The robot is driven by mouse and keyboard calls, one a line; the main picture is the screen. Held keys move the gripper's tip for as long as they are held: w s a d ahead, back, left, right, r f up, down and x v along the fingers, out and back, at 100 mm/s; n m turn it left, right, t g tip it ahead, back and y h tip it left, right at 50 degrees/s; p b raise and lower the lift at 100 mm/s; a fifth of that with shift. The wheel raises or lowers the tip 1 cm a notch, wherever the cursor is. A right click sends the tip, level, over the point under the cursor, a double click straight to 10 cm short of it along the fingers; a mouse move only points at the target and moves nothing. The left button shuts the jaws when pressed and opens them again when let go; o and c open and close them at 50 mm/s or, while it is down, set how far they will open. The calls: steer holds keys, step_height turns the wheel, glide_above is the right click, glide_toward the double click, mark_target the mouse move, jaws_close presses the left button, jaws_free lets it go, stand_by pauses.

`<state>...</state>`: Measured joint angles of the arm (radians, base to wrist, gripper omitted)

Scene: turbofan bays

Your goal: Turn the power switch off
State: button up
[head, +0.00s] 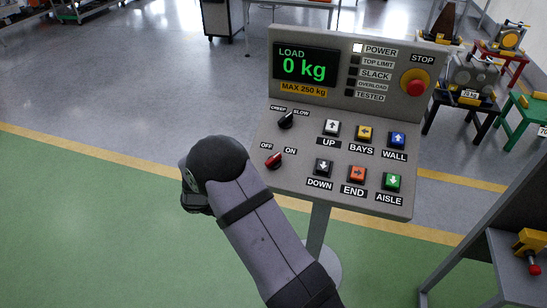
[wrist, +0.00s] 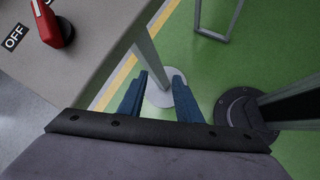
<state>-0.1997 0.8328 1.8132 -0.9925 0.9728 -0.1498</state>
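The power switch (head: 274,160) is a small red rotary knob between the OFF and ON labels at the left of the grey control panel (head: 262,180). Its handle lies on a slant; I cannot tell for sure which label it points at. The POWER lamp (head: 357,48) is lit white. In the wrist view the red knob (wrist: 57,28) is at the top left, beside the OFF label (wrist: 14,37). My gripper (wrist: 159,74) shows two blue fingers apart with nothing between them, off to the side of the panel. In the head view my wrist hides the fingers.
The panel stands on a post (head: 318,228) with a round base. A black CREEP/SLOW knob (head: 286,121) sits above the power switch. Push buttons and a red STOP button (head: 414,82) are to the right. The green floor left of the panel is clear.

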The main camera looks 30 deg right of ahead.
steer(key=w+d+r+n+t+h, duration=0.2)
steer(key=w+r+n+t, duration=0.1)
steer(key=w+r, duration=0.45)
steer(key=n+t+h, duration=0.1)
steer(key=n+h, duration=0.1)
glide_toward(273, 158)
steer(key=x, duration=0.3)
steer(key=shift+w, duration=0.15)
steer(key=shift+n, duration=0.3)
steer(key=shift+p+x, duration=1.6)
steer(key=shift+x, duration=2.1)
jaws_close()
